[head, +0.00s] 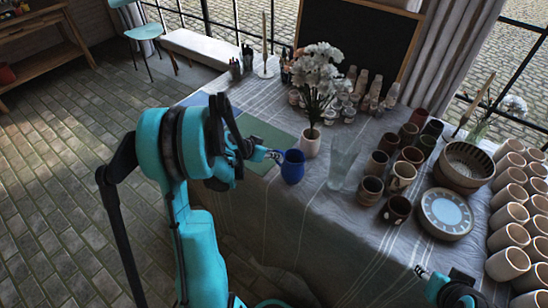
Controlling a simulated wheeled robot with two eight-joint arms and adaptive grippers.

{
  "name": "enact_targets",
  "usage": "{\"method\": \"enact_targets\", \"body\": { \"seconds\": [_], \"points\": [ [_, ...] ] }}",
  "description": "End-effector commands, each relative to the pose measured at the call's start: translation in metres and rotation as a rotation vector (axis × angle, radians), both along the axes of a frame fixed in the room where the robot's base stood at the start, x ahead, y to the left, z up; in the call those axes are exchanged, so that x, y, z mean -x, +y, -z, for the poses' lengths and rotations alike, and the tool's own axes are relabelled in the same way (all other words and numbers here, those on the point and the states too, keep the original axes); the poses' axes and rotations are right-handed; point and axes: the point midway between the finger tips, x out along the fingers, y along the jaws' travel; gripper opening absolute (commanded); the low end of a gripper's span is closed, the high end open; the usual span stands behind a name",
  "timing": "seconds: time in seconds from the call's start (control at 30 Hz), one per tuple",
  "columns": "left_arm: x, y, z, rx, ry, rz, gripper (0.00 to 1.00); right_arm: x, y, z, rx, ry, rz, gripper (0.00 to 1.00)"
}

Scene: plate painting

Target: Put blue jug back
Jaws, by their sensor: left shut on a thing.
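The blue jug (293,168) is upright near the front left part of the cloth-covered table (340,232), between the green mat and a clear glass vessel. My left gripper (274,155) reaches in from the left and is shut on the jug at its left side. My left arm hides part of the mats, and the exact grip is small in the picture. I cannot tell whether the jug's base touches the cloth. My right gripper (421,271) is low at the right, apart from the jug, and too small to judge its fingers.
A white vase with flowers (311,143) stands just behind the jug, and the clear glass vessel (342,165) just right of it. Several brown cups (402,176) and a plate (446,212) crowd the right. A green mat (262,138) lies left. The front cloth is bare.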

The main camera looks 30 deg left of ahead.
Motion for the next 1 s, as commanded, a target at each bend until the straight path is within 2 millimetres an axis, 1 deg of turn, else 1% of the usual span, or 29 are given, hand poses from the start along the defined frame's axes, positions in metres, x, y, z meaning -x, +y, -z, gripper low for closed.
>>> {"method": "enact_targets", "body": {
  "seconds": [0.23, 0.37, 0.4, 0.43, 0.47, 0.73, 0.83, 0.93, 1.0],
  "points": [
    [0.000, 0.000, 0.000, 0.002, 0.000, -0.001, 0.00, 0.000, 0.000, 0.000, 0.000, 0.000, 0.000, 0.40],
    [0.000, 0.000, 0.004, 0.002, 0.000, -0.001, 0.00, 0.000, 0.000, 0.004, 0.000, 0.000, 0.000, 0.40],
    [0.000, 0.000, 0.004, 0.000, 0.000, 0.000, 0.19, 0.000, 0.000, 0.003, 0.000, 0.000, 0.000, 0.40],
    [0.000, 0.000, 0.004, 0.000, 0.000, 0.000, 0.27, 0.000, 0.000, 0.003, 0.000, 0.000, 0.000, 0.40],
    [0.000, 0.000, 0.003, 0.000, 0.000, 0.000, 0.32, 0.000, 0.000, 0.003, 0.000, 0.000, 0.000, 0.40],
    [0.000, 0.000, 0.003, 0.000, 0.000, 0.000, 0.32, 0.000, 0.000, 0.003, 0.000, 0.000, 0.000, 0.40],
    [0.000, 0.000, -0.001, 0.000, 0.000, 0.000, 0.32, 0.000, 0.000, -0.001, 0.000, 0.000, 0.000, 0.40],
    [0.008, 0.004, -0.010, 0.000, 0.000, -0.003, 0.32, 0.000, 0.000, -0.007, 0.000, 0.000, 0.000, 0.40],
    [0.019, 0.007, -0.021, 0.001, 0.001, -0.004, 0.32, 0.000, 0.000, -0.013, 0.000, 0.000, 0.000, 0.40]
  ]
}}
